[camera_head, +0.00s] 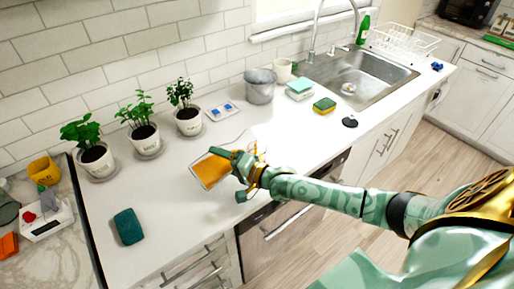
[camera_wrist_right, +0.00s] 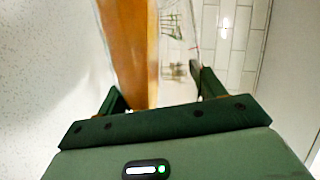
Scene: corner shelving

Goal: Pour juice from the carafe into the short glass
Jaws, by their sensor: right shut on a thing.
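The carafe is clear with orange juice (camera_head: 211,171) in it. It is strongly tilted above the white counter, with the juice at its left end. My right gripper (camera_head: 246,168) is shut on the carafe, and its hand covers part of it. In the right wrist view the orange juice (camera_wrist_right: 128,45) shows as an upright band beyond the fingers (camera_wrist_right: 155,88), and the clear wall is hard to make out. I cannot make out the short glass in either view. My left gripper is not in view.
Three potted plants (camera_head: 143,134) stand along the wall. A grey bucket (camera_head: 260,88), a cream mug (camera_head: 282,70) and a yellow-green sponge (camera_head: 324,106) stand toward the sink (camera_head: 358,78). A teal block (camera_head: 128,227) lies front left. The counter between is mostly clear.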

